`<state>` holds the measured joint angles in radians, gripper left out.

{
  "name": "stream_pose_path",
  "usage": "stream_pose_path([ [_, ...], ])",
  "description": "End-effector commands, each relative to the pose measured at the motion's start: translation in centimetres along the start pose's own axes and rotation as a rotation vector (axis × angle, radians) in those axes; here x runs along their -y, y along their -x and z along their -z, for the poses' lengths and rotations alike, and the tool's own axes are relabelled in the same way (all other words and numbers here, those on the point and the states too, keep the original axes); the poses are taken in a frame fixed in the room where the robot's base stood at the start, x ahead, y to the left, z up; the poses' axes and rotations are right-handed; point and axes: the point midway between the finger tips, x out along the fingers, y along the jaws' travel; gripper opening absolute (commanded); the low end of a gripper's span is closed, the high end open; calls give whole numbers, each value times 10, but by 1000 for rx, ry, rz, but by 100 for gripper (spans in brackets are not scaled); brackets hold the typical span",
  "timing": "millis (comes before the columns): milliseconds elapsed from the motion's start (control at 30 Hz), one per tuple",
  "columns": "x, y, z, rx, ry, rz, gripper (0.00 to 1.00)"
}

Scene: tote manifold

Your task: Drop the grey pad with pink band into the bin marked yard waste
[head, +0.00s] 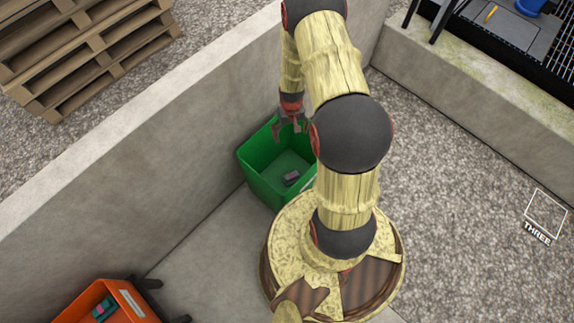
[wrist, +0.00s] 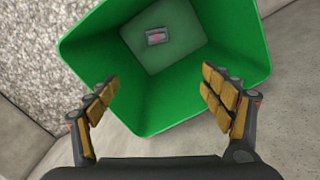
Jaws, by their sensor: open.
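A small grey pad (wrist: 157,36) with a pinkish mark across its middle lies flat on the floor of a green bin (wrist: 80,48). In the head view the pad (head: 291,178) shows dark inside the green bin (head: 257,160). A pale label on the bin's right side is partly hidden by my arm, and I cannot read it. My gripper (head: 290,127) hangs over the far part of the bin's opening. In the wrist view my gripper (wrist: 160,78) is open and empty, its fingers spread wide over the bin, with the pad well below and apart from them.
An orange bin (head: 135,298) with a white label holds a teal and pink item (head: 104,307) at lower left. A concrete wall (head: 150,135) runs along the left. Wooden pallets (head: 85,45) stand beyond it. Gravel ground (head: 450,190) lies open at right, with a square marked THREE (head: 545,214).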

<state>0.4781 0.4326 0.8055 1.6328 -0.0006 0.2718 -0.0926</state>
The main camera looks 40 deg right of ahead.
Motion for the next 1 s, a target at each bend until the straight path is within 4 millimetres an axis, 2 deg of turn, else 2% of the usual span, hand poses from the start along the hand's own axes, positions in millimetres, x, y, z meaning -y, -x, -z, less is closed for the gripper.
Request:
stream_pose_path([
  [100,0,26,2,-6,0,-1,81],
  [300,0,66,2,-5,0,0,81],
  [500,0,91,1,-3,0,0,81],
  [667,0,98,0,-1,0,0,81],
  [1000,0,99,0,-1,0,0,81],
])
